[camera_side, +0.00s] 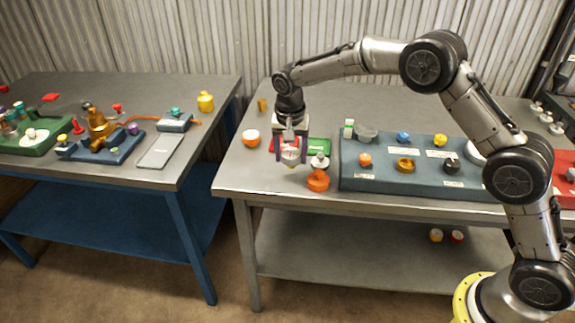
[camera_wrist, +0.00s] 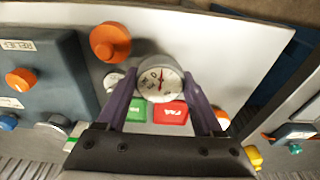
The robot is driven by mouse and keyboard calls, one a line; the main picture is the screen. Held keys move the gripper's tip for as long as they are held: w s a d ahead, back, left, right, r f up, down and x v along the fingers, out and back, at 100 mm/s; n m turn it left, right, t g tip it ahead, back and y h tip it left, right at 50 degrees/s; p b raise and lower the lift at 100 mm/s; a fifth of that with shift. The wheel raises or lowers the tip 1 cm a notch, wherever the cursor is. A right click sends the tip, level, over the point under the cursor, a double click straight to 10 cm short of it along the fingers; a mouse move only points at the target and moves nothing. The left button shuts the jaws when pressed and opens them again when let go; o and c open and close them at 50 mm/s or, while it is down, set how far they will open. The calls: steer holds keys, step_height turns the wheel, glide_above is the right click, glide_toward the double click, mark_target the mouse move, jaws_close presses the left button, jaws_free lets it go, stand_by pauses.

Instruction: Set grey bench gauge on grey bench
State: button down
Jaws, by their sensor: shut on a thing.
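My gripper (camera_side: 291,150) is shut on the grey bench gauge (camera_wrist: 160,78), a round grey body with a white dial and a dark red needle. In the wrist view the purple fingers of my gripper (camera_wrist: 160,84) stand on either side of it, with the dial facing the camera. In the side view the gauge (camera_side: 290,157) is small and partly hidden by the fingers. It is over the left part of the grey bench (camera_side: 237,172); I cannot tell whether it touches the top.
Red (camera_wrist: 170,113) and green (camera_wrist: 136,110) plates lie close to the gauge. An orange knobbed part (camera_side: 317,181) and a pale round part (camera_side: 319,160) stand to its right. A blue-grey panel (camera_side: 375,178) lies further right. The bench's front left corner is clear.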

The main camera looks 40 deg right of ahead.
mark_target(287, 165)
steer(key=shift+w+f, duration=0.6)
steer(key=shift+f, duration=0.05)
steer(key=shift+a+f, duration=0.1)
steer(key=shift+f, duration=1.45)
steer(key=shift+f, duration=0.1)
steer(key=shift+c, duration=0.2)
jaws_free()
steer(key=shift+f, duration=0.15)
